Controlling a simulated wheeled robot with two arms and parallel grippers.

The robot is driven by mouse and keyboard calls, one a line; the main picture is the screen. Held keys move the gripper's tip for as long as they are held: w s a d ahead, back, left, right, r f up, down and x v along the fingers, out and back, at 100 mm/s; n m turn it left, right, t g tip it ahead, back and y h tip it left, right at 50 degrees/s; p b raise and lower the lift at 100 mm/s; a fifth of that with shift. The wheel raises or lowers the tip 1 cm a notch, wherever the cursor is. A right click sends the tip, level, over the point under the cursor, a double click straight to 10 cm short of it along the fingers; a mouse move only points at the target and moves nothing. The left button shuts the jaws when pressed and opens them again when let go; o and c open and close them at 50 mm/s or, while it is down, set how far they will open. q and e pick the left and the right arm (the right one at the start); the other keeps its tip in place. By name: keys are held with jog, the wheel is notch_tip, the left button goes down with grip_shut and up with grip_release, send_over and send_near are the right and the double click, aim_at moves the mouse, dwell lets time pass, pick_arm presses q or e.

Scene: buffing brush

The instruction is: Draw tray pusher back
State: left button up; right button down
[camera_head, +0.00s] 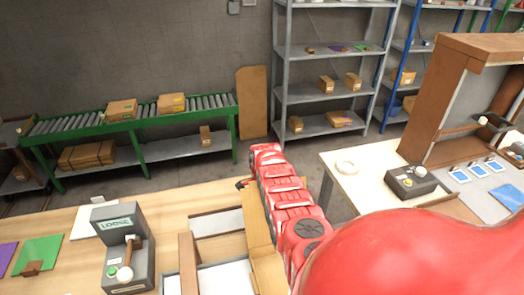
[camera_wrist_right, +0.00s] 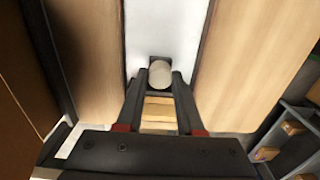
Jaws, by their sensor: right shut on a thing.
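My right gripper (camera_wrist_right: 160,82) has its two dark fingers on either side of a pale round knob (camera_wrist_right: 160,73), shut on it. The knob sits on a dark mount against a white strip (camera_wrist_right: 160,28) between two wooden boards. I take it as the tray pusher's knob, but the rest of the pusher is not clear. In the head view a shallow tray with white panels (camera_head: 226,276) and wooden bars lies on the bench, left of my red right arm. That arm hides its right part and most of the gripper. My left gripper is out of view.
A grey device marked LOOSE (camera_head: 115,224) with a lever stands on the bench left of the tray. A green mat (camera_head: 38,254) lies farther left. A second table (camera_head: 345,187) with a dark box (camera_head: 411,182) stands at right. A roller conveyor (camera_head: 140,112) and shelves (camera_head: 330,55) stand behind.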

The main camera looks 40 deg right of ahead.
jog(key=shift+w+a, duration=0.25)
jog(key=shift+a, duration=0.3)
jog(key=w+a, duration=0.1)
jog(key=a, duration=0.1)
jog(key=w+a, duration=0.2)
jog(key=a, duration=0.1)
jog(key=w+a+b, duration=0.1)
jog(key=a, duration=0.2)
jog(key=shift+w+a+f, duration=0.25)
jog(key=shift+w+f, duration=0.05)
jog(key=shift+w, duration=0.1)
jog(key=w+a+b, duration=0.1)
jog(key=a+b, duration=0.1)
jog(key=w+a+b, duration=0.2)
jog(key=a, duration=0.1)
jog(key=w+a+b, duration=0.1)
jog(key=a+b, duration=0.1)
jog(key=a, duration=0.1)
jog(key=shift+w+a, duration=0.15)
jog(key=shift+w, duration=0.1)
jog(key=shift+w+a+r+b, duration=0.1)
jog(key=shift+w+a+b, duration=0.25)
jog(key=shift+a+b, duration=0.35)
jog(key=shift+w+a+r+b, duration=0.1)
jog(key=shift+w+a+b, duration=0.25)
jog(key=shift+a+b, duration=0.35)
jog(key=c, duration=0.5)
grip_release()
jog(key=shift+w+r, duration=0.1)
jog(key=shift+c, duration=0.2)
